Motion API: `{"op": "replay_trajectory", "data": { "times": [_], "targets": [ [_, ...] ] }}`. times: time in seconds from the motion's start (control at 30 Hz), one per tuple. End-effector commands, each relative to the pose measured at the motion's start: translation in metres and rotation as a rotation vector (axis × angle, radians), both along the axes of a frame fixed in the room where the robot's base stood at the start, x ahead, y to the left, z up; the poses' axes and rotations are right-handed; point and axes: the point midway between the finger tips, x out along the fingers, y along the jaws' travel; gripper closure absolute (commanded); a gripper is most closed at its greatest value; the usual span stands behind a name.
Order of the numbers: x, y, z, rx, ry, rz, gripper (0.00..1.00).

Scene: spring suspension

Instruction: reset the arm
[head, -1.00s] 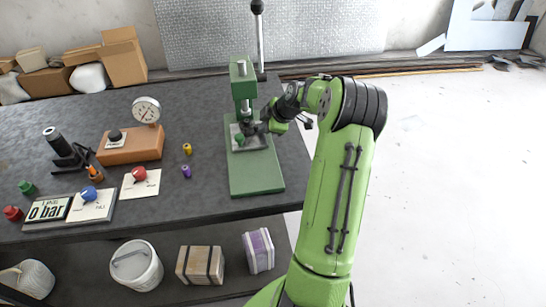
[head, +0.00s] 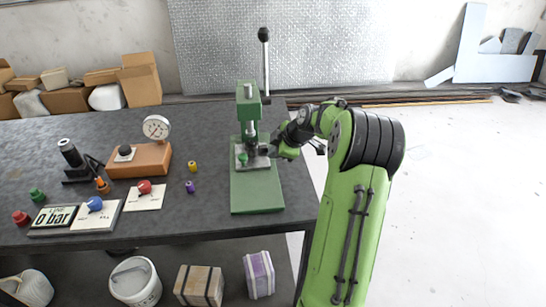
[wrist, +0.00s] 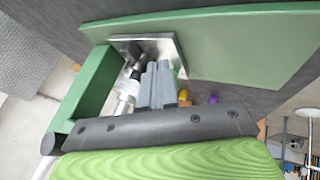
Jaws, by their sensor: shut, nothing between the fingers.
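My gripper (head: 268,151) is at the right side of the green press (head: 257,194), close to its metal plate (head: 256,162). In the wrist view my gripper's grey fingers (wrist: 160,84) are together with nothing between them. They lie in front of the plate (wrist: 173,48) and the green press base (wrist: 240,40). I cannot tell whether they touch the press. My green arm comes up from the lower right in the head view. A small green piece (head: 243,159) sits on the plate.
The press lever (head: 265,70) stands upright behind. On the dark table (head: 215,130) are a gauge block (head: 152,160), knob panels (head: 145,195), a yellow piece (head: 191,167) and a purple piece (head: 190,187). Below stand a bucket (head: 135,283) and boxes. Open floor lies right.

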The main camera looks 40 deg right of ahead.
Motion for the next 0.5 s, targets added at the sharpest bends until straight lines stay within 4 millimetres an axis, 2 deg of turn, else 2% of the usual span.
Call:
{"op": "replay_trajectory", "data": {
  "times": [0.03, 0.23, 0.5],
  "targets": [
    [-0.007, -0.002, 0.01, -0.003, 0.0, -0.004, 1.0],
    [-0.029, -0.004, 0.039, -0.002, 0.001, -0.004, 1.0],
    [-0.037, -0.003, 0.048, 0.001, 0.003, -0.002, 1.0]
  ]
}}
